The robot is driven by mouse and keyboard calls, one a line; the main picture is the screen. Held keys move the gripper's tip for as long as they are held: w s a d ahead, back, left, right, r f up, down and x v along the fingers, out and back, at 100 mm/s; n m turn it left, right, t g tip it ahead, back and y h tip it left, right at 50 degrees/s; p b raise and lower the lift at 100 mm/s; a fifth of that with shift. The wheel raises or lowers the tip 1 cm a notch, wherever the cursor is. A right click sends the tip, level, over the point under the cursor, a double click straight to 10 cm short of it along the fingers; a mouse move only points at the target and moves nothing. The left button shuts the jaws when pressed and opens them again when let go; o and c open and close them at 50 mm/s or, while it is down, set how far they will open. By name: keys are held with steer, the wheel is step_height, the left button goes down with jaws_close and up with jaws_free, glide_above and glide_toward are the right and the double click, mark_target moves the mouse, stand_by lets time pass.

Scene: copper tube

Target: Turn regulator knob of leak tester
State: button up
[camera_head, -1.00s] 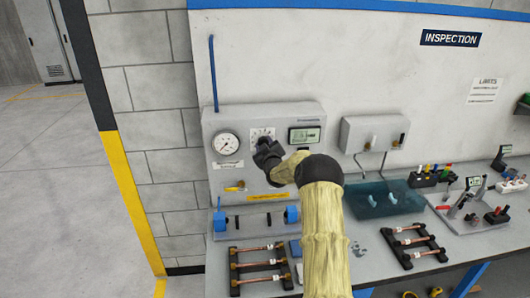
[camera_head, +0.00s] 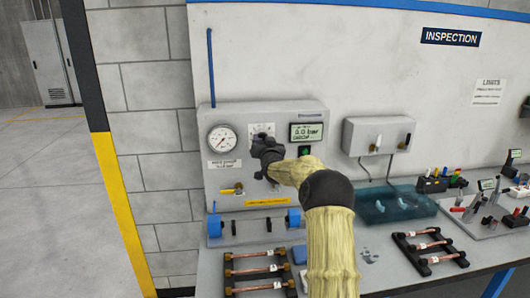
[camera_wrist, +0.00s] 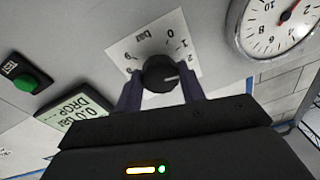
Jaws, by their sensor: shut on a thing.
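The leak tester (camera_head: 270,178) is a grey box mounted at the left of the bench wall. Its black regulator knob (camera_wrist: 161,73) has a white pointer line and sits on a white dial plate (camera_wrist: 128,50) marked in bar. My gripper (camera_wrist: 158,92) is shut on the knob, with one finger on each side. In the head view my gripper (camera_head: 262,146) covers most of the knob. The round pressure gauge (camera_head: 223,139) is left of the knob, and its red needle shows in the wrist view (camera_wrist: 285,15). The display (camera_head: 307,132) reads 0.0 bar and DROP.
A green TEST button (camera_wrist: 25,83) sits near the display. A yellow-handled valve (camera_head: 232,190) is below the gauge. Blue clamps (camera_head: 293,218) and a rack of copper tubes (camera_head: 255,270) are below the tester. A blue water tray (camera_head: 400,206) stands to the right.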

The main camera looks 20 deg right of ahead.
steer(key=shift+f+m+h+b, duration=0.15)
steer(key=shift+m+h+b, duration=0.35)
steer(key=shift+m+b, duration=2.6)
steer(key=shift+m, duration=0.4)
steer(key=o, duration=1)
steer(key=shift+c, duration=0.2)
steer(key=shift+s, duration=0.15)
steer(key=b+v, duration=0.5)
steer(key=v, duration=1.2)
